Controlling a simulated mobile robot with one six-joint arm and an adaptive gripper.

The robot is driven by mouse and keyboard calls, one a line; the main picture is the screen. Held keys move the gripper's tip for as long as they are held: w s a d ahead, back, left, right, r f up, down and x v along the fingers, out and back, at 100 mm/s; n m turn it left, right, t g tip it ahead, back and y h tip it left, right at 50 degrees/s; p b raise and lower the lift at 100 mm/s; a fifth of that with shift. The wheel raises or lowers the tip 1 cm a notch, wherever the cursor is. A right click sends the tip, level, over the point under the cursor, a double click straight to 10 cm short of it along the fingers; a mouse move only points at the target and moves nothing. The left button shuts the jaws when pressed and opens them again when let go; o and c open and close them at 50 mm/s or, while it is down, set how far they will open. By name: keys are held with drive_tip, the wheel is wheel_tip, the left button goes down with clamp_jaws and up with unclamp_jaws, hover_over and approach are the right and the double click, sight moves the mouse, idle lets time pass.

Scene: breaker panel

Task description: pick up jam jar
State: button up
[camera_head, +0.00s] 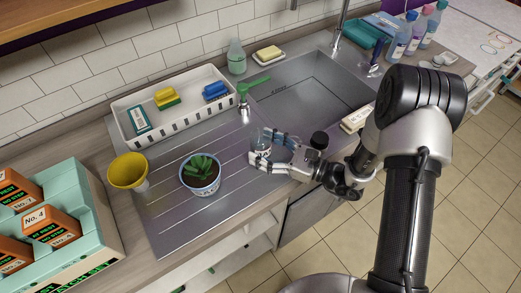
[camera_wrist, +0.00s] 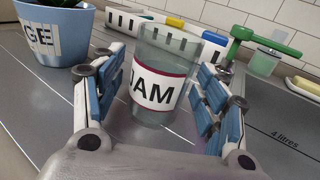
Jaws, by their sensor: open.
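In the head view the jar (camera_head: 263,138) shows as a small clear shape at the fingertips of my gripper (camera_head: 266,149).
The sink basin (camera_head: 318,95) is behind right.

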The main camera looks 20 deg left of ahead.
drive_tip(key=shift+w+a, duration=0.1)
drive_tip(key=shift+a, duration=0.55)
drive_tip(key=shift+c, duration=0.4)
drive_tip(key=c, duration=1.2)
drive_tip(key=shift+c, duration=0.6)
drive_tip(key=shift+r, duration=0.2)
